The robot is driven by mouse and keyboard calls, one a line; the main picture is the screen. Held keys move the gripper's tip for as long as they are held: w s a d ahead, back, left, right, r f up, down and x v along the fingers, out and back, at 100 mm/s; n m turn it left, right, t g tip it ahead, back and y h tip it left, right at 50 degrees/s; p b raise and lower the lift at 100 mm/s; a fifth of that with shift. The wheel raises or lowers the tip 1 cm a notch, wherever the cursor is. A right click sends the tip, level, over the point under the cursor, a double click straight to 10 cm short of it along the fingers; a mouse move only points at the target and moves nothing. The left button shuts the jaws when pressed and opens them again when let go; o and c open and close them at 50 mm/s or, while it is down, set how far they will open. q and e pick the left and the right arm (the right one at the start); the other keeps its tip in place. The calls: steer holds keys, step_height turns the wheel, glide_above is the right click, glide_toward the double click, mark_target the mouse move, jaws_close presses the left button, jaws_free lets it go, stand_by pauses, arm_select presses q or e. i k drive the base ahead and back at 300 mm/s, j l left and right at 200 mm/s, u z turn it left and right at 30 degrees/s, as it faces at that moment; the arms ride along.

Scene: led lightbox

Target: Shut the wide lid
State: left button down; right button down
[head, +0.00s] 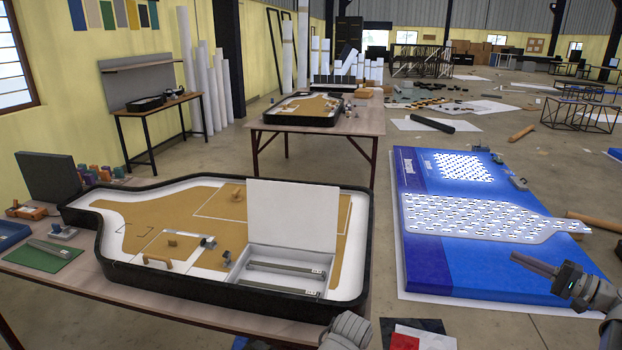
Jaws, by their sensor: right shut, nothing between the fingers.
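The wide lid (292,215) is a plain white panel. It stands nearly upright, open, at the back edge of a white rectangular compartment (236,268) in the black-rimmed lightbox (104,246). Two long grey bars (284,269) lie inside the compartment, which is uncovered. My right gripper (515,257) is shut and empty at the lower right, over the blue panel and well to the right of the lid, touching neither lid nor box. My left gripper is not in view; a grey rounded part of mine shows at the bottom centre.
A smaller panel with a tan handle (157,262) lies left of the compartment. A green mat (42,254) and small parts crowd the table's left end. A large blue panel (460,262) stands right of the table, with a floor gap between. Another table (354,122) stands behind.

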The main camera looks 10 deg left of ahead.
mark_target(294, 215)
steer(key=i+l+u, duration=0.2)
steer(key=u, duration=0.2)
steer(key=i+l+u, duration=0.25)
steer(key=u, duration=0.15)
steer(key=i+l+u, duration=0.2)
steer(key=l+u, duration=0.2)
steer(key=i+l+u, duration=0.1)
steer(key=l+u, duration=0.25)
